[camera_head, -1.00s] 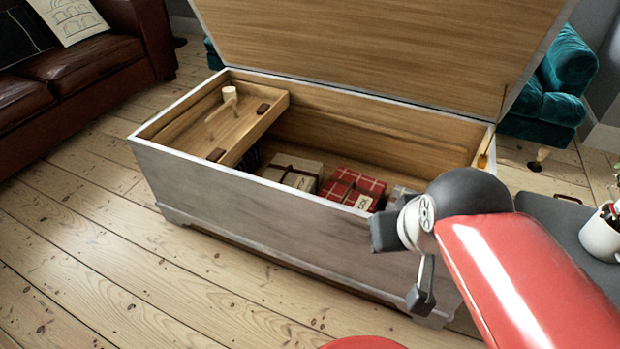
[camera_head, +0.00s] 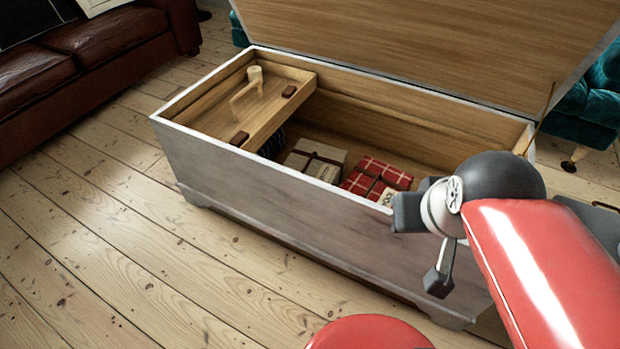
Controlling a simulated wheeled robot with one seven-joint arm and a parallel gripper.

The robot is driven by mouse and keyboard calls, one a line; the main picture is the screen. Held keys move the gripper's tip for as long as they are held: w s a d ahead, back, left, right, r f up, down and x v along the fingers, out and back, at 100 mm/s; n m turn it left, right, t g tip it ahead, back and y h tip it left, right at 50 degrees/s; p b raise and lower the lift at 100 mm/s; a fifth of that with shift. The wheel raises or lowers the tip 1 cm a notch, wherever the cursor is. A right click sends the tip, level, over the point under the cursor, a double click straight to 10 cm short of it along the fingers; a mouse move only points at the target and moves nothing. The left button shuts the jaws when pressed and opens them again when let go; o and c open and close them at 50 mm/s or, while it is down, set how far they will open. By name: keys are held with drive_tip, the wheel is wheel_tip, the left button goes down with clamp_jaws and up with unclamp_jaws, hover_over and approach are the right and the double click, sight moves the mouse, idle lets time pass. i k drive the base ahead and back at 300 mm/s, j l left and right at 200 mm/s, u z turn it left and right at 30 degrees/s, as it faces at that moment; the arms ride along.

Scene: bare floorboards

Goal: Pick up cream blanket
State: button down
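A cream folded bundle (camera_head: 315,158) with dark bands and a pale label lies inside the open wooden chest (camera_head: 300,235). It may be the cream blanket; I cannot tell for sure. Red checked bundles (camera_head: 375,178) lie to its right, and a dark blue item (camera_head: 272,145) is partly hidden at its left under the tray. My gripper (camera_head: 424,248) is outside the chest, in front of its right part, with its two dark fingers apart and nothing between them. It is apart from the bundle. The chest's right interior is hidden by my arm.
A shallow wooden tray (camera_head: 272,108) with a pale cup-like object (camera_head: 254,76) covers the chest's left end. The raised lid (camera_head: 430,45) stands behind. A brown leather sofa (camera_head: 100,65) is at left, a teal seat (camera_head: 590,115) at right. Floorboards (camera_head: 130,250) in front are clear.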

sight(327, 164)
drive_tip(key=z, duration=0.85)
drive_tip(key=j+z, duration=0.6)
drive_tip(key=z, duration=0.2)
drive_tip(key=k+j, duration=0.1)
drive_tip(key=j, duration=0.3)
drive_tip(key=j+z, duration=0.15)
drive_tip(key=j, duration=0.25)
drive_tip(key=k+j, duration=0.15)
drive_tip(key=j, duration=0.25)
drive_tip(key=k+j+z, duration=0.1)
drive_tip(key=j, duration=0.3)
drive_tip(key=k+j, duration=0.1)
drive_tip(key=j, duration=0.3)
drive_tip(key=k+j+z, duration=0.15)
drive_tip(key=j, duration=0.85)
